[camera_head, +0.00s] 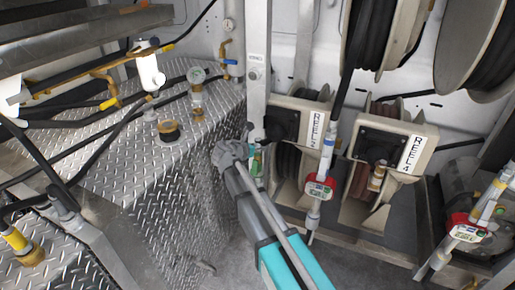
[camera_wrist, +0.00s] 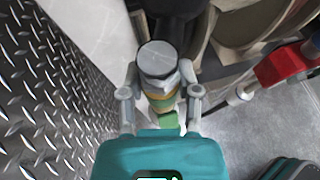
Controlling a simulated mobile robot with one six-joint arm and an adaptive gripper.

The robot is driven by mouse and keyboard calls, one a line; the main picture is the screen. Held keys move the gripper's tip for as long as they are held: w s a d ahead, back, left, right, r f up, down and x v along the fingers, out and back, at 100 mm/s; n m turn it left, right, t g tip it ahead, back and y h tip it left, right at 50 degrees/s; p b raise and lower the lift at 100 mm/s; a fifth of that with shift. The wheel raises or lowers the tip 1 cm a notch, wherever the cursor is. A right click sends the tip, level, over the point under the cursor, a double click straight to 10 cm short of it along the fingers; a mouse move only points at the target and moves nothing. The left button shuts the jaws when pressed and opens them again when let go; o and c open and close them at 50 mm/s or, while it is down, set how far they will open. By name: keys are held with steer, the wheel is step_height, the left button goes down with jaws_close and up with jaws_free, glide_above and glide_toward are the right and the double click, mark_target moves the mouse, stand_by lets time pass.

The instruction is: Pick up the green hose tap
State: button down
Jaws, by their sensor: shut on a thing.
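The green hose tap shows in the wrist view (camera_wrist: 168,120) as a green part below a brass-coloured band and a round grey end. It sits between the two fingers of my gripper (camera_wrist: 160,76), which are shut on it from both sides. In the head view the tap (camera_head: 257,161) is a small green patch beside the metal post, mostly hidden by my gripper (camera_head: 248,150). The tap's far side, and whether it is still joined to a hose or holder, cannot be seen.
A tread-plate box (camera_head: 120,165) stands close at left. The reel marked REEL 3 (camera_head: 287,170) and the reel marked REEL 4 (camera_head: 360,195) stand at right. A red-and-white meter handle (camera_head: 319,187) hangs before them. The grey floor (camera_head: 225,265) below is clear.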

mark_target(258, 139)
steer(key=shift+r+p, duration=2.75)
steer(key=shift+r, duration=0.45)
step_height(258, 139, up, 13)
steer(key=p, duration=1.3)
